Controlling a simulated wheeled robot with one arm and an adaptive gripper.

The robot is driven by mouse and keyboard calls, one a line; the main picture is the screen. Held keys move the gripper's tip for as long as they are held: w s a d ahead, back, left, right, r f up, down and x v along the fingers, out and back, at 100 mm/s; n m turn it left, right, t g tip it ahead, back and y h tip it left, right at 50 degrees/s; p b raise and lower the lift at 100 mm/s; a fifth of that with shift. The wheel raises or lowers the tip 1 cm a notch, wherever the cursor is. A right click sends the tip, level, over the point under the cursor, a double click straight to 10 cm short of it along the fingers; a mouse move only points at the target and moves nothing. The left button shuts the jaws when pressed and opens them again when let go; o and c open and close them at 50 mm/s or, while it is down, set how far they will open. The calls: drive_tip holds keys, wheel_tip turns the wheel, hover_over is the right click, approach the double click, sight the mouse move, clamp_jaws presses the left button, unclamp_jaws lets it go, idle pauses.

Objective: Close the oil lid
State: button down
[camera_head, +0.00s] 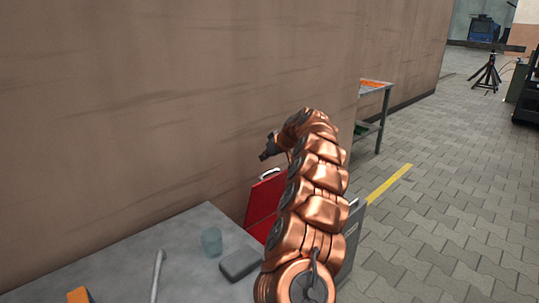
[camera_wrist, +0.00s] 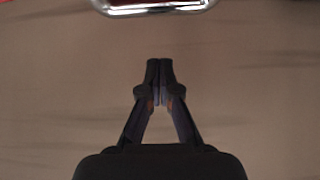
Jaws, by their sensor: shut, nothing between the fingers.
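My gripper (camera_head: 268,151) is up near the brown wall, above a red panel with a metal handle (camera_head: 262,198). In the wrist view my gripper (camera_wrist: 160,66) is shut and empty, its two fingertips together in front of the plain wall. A shiny metal rim with some red (camera_wrist: 155,6) is cut off at the top of the wrist view, apart from the fingertips. I cannot make out an oil lid for certain in either view. My copper-coloured arm hides part of the red panel and what is behind it.
A grey table (camera_head: 205,285) in front holds a translucent cup (camera_head: 211,242), a dark grey box (camera_head: 240,263), a metal tool (camera_head: 157,275) and an orange item (camera_head: 79,295). The brown wall (camera_head: 150,110) runs close along the left. A shelf table (camera_head: 374,90) stands behind. The paved floor at right is mostly clear.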

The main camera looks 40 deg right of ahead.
drive_tip(key=shift+s+d+f+b, duration=0.1)
drive_tip(key=shift+s+f+b, duration=0.15)
drive_tip(key=shift+f, duration=0.4)
drive_tip(key=shift+s+a+f+b, duration=0.1)
drive_tip(key=shift+s+f+b, duration=0.1)
drive_tip(key=shift+f, duration=0.4)
drive_tip(key=shift+s+d+f+b, duration=0.15)
drive_tip(key=shift+f+b, duration=0.1)
drive_tip(key=shift+f, duration=0.4)
drive_tip(key=shift+s, duration=0.1)
